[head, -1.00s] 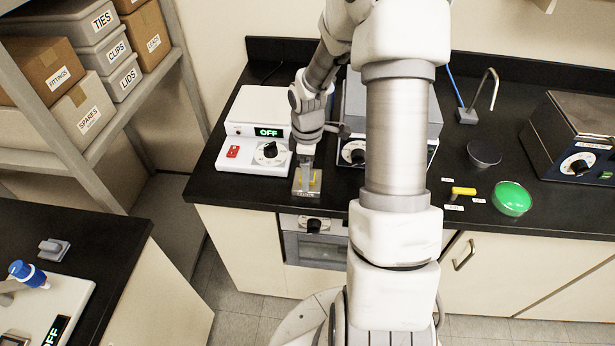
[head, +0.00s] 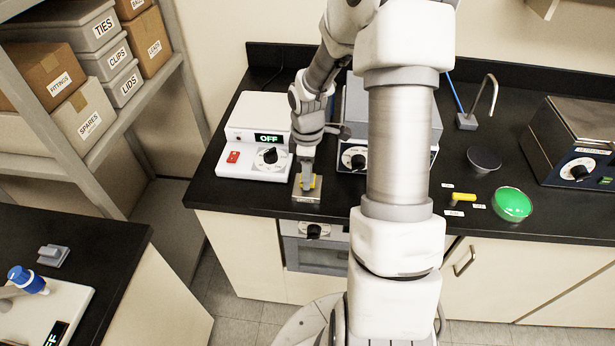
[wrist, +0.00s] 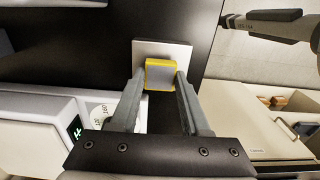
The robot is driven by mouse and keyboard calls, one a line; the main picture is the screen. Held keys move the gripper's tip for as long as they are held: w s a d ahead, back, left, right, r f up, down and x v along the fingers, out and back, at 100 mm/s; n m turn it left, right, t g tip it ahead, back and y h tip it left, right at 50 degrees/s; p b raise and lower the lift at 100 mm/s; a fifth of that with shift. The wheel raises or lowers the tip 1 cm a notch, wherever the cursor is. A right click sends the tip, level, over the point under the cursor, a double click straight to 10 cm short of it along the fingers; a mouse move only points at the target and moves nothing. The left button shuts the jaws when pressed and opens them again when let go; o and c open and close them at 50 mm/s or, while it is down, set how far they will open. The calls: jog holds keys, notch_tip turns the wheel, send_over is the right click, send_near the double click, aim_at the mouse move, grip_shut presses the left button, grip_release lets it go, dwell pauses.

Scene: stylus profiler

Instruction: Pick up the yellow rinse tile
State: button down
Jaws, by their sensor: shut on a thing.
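The yellow rinse tile (wrist: 160,75) is a small block with yellow edges and a greyish face in the wrist view. It is between the two fingertips of my gripper (wrist: 160,82), which is shut on it. A pale square plate (wrist: 178,48) lies behind the tile; I cannot tell whether the tile touches it. In the head view, my gripper (head: 307,184) points down at the plate (head: 306,197) near the counter's front edge. Only a bit of the tile's yellow (head: 313,182) shows there, the rest hidden by the fingers.
A white instrument (head: 255,140) with an OFF display stands just left of my gripper, and a grey device with a knob (head: 353,157) stands right of it. A yellow-handled item (head: 463,197) and a green dish (head: 512,203) lie farther right on the black counter.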

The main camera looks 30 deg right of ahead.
notch_tip(320, 180, up, 3)
jog(key=shift+r, duration=0.15)
jog(key=s+d+r, duration=0.6)
jog(key=s+d, duration=0.1)
jog(key=s, duration=0.2)
jog(key=shift+s+r+p, duration=0.25)
jog(key=shift+p, duration=0.05)
jog(key=c, duration=0.9)
grip_release()
grip_shut()
